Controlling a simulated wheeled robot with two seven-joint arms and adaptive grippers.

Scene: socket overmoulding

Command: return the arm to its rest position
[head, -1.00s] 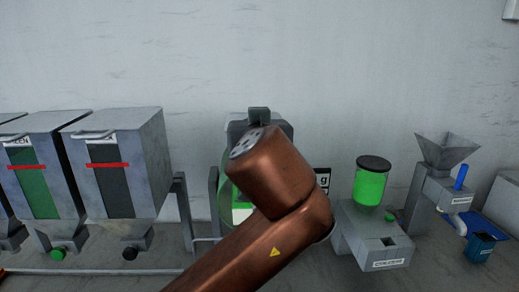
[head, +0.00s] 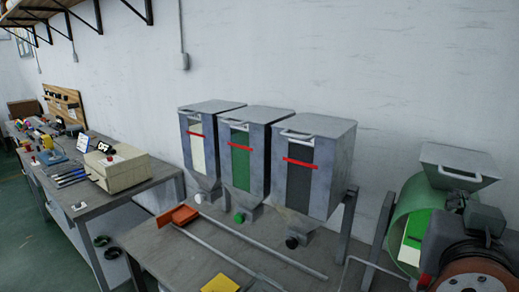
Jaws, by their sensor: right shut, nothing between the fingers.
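My right gripper (head: 454,200) is at the lower right, its grey body and dark fingers in front of the green drum machine (head: 410,225). It looks shut and empty, and it appears apart from the machine, though the gap is hard to judge. Part of my copper-coloured right arm (head: 475,278) shows below it, cut off by the frame's bottom edge. My left gripper is not in view.
Three grey hoppers (head: 330,160) with red bands stand on the workbench. A second table (head: 105,200) at left holds a beige box (head: 118,167) and tools.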

